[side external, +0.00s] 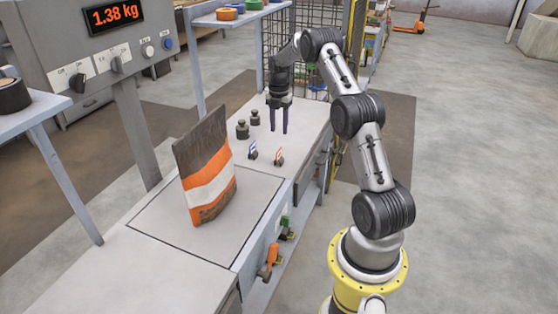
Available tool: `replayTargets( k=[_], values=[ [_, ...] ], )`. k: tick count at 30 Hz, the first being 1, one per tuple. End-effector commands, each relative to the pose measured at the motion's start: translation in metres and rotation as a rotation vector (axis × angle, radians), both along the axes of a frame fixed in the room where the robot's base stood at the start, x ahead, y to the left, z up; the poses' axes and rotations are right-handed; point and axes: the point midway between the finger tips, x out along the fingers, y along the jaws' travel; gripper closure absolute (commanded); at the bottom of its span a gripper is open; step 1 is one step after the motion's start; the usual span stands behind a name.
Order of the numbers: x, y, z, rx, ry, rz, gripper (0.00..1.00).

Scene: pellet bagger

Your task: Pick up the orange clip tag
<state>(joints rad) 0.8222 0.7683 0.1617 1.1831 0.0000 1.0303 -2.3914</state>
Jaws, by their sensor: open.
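The orange clip tag (279,157) is small and stands on the pale bench top near its right edge. A similar blue clip tag (252,151) stands just to its left. My gripper (279,131) points down with its two dark fingers apart and nothing between them. It is behind the orange clip tag in the picture, toward the far part of the bench, and apart from it. How high the fingertips are above the bench is hard to tell.
Two dark weights (242,129) stand left of my gripper. A brown, orange and white bag (206,168) stands upright on the scale plate (160,228), nearer the camera. The display (114,15) reads 1.38 kg. A blue-edged shelf (240,17) and wire mesh are behind.

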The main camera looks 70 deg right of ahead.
Motion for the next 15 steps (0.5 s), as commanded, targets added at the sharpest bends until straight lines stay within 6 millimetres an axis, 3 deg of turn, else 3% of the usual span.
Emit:
replayTargets(
  k=[6,15],
  values=[
    [0.000,0.001,-0.040,0.002,0.002,0.001,0.57],
    [0.001,0.000,-0.059,-0.001,-0.001,0.001,0.57]
  ],
)
